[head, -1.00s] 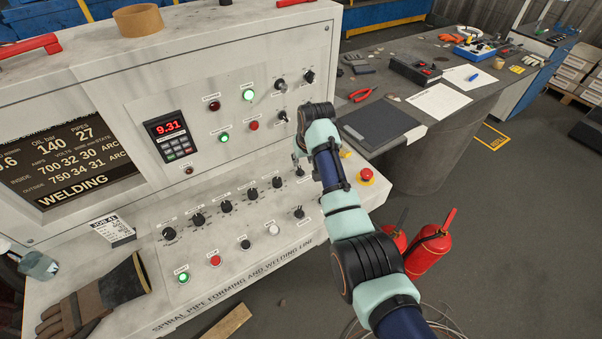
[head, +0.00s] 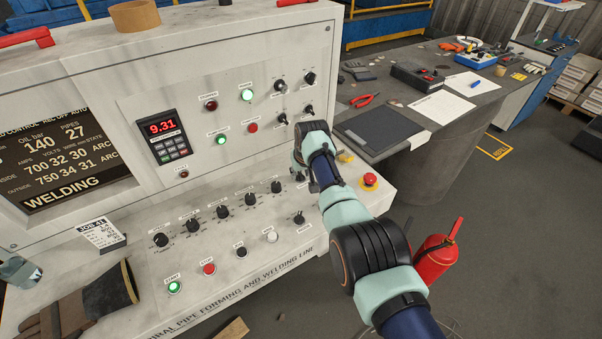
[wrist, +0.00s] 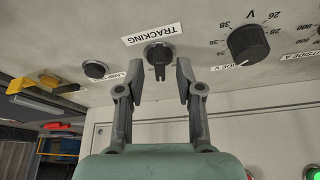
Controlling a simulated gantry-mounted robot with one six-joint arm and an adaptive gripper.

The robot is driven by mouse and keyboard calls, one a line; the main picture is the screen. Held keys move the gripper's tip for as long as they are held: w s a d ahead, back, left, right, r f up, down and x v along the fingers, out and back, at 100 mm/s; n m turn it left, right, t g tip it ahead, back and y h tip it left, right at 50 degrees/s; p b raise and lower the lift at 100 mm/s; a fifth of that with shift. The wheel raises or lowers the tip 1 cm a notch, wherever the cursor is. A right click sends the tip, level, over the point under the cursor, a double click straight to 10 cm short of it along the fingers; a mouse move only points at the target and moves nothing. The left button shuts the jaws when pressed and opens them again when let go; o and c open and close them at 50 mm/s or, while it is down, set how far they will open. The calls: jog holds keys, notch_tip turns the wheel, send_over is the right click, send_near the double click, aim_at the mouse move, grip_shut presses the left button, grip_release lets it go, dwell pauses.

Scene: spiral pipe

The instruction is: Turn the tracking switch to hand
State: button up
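The tracking switch (wrist: 158,55) is a black rotary knob with a pointer grip, beside a white TRACKING label (wrist: 153,34) that reads upside down in the wrist view. Its pointer points toward the bottom of that view. My gripper (wrist: 159,67) is open, with one finger on each side of the switch and gaps visible between fingers and knob. In the head view my gripper (head: 299,175) is small and partly behind my wrist, low at the right of the sloped console panel. The switch cannot be made out there.
A voltage dial (wrist: 248,44) and a small black knob (wrist: 96,70) flank the switch in the wrist view. A red emergency button (head: 369,180) sits right of my wrist. Upright panel switches (head: 309,78) rise behind. Fire extinguishers (head: 434,258) stand on the floor.

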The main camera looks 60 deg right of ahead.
grip_shut()
jog(key=n+b, duration=0.1)
jog(key=f+n+y+b, duration=0.1)
jog(key=n+b, duration=0.1)
jog(key=shift+d+t+b, duration=0.15)
jog(key=shift+t+b, duration=0.15)
jog(key=shift+t, duration=0.1)
jog(key=shift+s+r+n+b, duration=0.1)
jog(key=shift+n+b, duration=0.3)
jog(key=shift+b, duration=0.3)
jog(key=shift+r+n+y+b, duration=0.25)
jog(key=shift+n+y+b, duration=0.05)
jog(key=shift+n, duration=0.1)
jog(key=shift+r, duration=0.15)
jog(key=shift+o, duration=0.5)
grip_release()
